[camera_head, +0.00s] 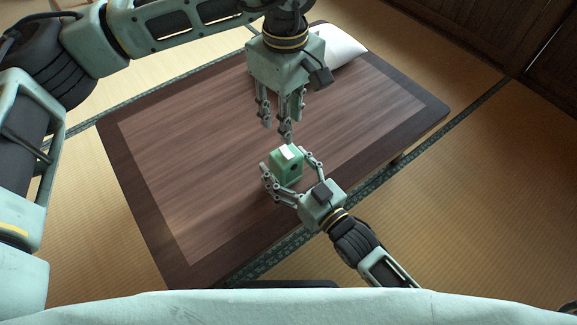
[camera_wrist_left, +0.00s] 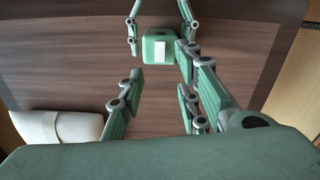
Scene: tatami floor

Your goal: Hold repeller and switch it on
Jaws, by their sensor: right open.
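The repeller is a small green box (camera_head: 286,168) with a white patch on its top and a dark round spot on one side. It is near the front right edge of the low table (camera_head: 190,150). My right gripper (camera_head: 284,161) is open, with its fingers on either side of the box; I cannot tell whether they touch it. My left gripper (camera_head: 277,128) is above and behind the box, fingers pointing down, open and empty. In the left wrist view the box (camera_wrist_left: 158,48) shows beyond the left fingers, its white patch facing the camera.
A white cushion-like object (camera_head: 339,46) lies at the table's far edge, behind my left gripper. It also shows in the left wrist view (camera_wrist_left: 62,133). The rest of the tabletop is clear. Tatami floor (camera_head: 490,150) surrounds the table.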

